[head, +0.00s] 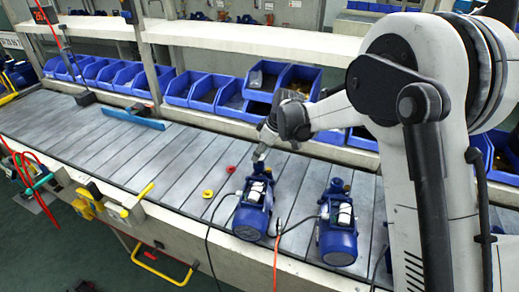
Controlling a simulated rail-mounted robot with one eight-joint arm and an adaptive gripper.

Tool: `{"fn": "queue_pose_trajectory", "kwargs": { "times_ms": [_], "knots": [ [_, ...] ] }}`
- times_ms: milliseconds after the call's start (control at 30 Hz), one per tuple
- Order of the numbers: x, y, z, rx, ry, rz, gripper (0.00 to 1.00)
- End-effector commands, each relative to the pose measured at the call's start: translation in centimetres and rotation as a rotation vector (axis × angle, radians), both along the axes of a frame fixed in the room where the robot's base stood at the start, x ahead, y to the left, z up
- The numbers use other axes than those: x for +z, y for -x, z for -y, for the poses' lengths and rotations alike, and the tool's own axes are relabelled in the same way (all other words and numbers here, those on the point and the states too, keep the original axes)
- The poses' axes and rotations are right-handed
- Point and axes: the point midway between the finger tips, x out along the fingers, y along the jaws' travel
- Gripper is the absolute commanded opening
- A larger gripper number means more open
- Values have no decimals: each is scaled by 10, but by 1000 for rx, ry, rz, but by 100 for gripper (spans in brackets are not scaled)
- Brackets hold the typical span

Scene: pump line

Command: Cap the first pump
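Two blue pumps stand on the grey slatted line in the head view: a left pump (251,216) and a right pump (338,236). Each has a white part on its body and a dark cable. My gripper (260,157) points down right over the back end of the left pump; I cannot tell whether it touches. Its fingers are small and partly merged with the pump's top, so their opening and anything between them cannot be made out. A small red cap-like piece (231,169) and a small yellow one (208,193) lie on the line left of the left pump.
Blue bins (203,92) line the shelf behind, several with parts in them. A blue bar-like tool (133,118) lies on the line further left. The slats left of the yellow piece are clear.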

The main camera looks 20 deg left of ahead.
Motion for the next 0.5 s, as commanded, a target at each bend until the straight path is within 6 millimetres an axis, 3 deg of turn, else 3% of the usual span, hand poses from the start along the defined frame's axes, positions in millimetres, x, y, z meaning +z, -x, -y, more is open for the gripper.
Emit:
{"fn": "queue_pose_trajectory", "kwargs": {
  "times_ms": [200, 500],
  "knots": [
    [-20, 0, 0, 0, 0, 0, 25],
    [-23, 0, 0, 0, 0, 0, 25]
  ]
}}
